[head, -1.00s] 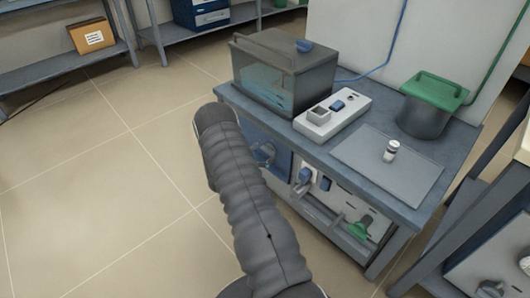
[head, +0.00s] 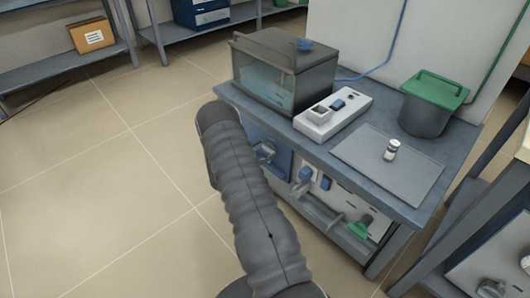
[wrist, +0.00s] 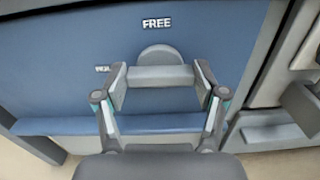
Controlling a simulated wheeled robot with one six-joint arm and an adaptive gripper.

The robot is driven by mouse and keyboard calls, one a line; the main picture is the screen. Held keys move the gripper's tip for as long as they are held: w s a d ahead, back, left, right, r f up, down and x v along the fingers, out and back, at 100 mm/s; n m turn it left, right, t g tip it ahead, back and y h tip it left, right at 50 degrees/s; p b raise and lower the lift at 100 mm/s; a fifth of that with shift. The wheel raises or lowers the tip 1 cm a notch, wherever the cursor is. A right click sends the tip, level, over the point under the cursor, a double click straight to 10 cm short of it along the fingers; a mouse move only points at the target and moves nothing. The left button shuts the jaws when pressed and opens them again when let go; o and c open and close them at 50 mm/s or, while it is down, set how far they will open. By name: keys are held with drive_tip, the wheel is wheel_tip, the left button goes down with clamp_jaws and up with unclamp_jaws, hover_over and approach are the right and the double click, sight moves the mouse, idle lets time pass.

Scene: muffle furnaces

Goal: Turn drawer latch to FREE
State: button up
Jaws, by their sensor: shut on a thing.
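The drawer latch (wrist: 160,76) is a grey bar lying level across a round grey hub on the blue drawer front (wrist: 60,60) in the wrist view. A white FREE label (wrist: 156,23) stands above the hub. A second label (wrist: 102,69), at the left, is mostly hidden by a finger and cannot be read. My gripper (wrist: 161,84) is shut on the latch, with one finger at each end of the bar. In the head view the blue drawer front shows low under the bench, partly hidden behind my arm.
The bench (head: 355,185) carries a glass-sided tank (head: 265,85), a white device (head: 335,112), a grey mat (head: 425,180) with a small vial (head: 391,150), and a green-lidded bin (head: 428,108). Other controls sit right of the drawer. Floor at the left is clear.

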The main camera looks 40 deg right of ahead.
drive_tip(key=shift+f+b, duration=0.15)
drive_tip(key=shift+b, duration=0.15)
drive_tip(key=m+b, duration=0.8)
drive_tip(key=m, duration=0.4)
drive_tip(key=shift+s+b, duration=0.15)
drive_tip(key=shift+b, duration=0.15)
drive_tip(key=m, duration=0.5)
drive_tip(key=shift+m, duration=0.5)
drive_tip(key=o, duration=1.1)
drive_tip(key=shift+o, duration=0.2)
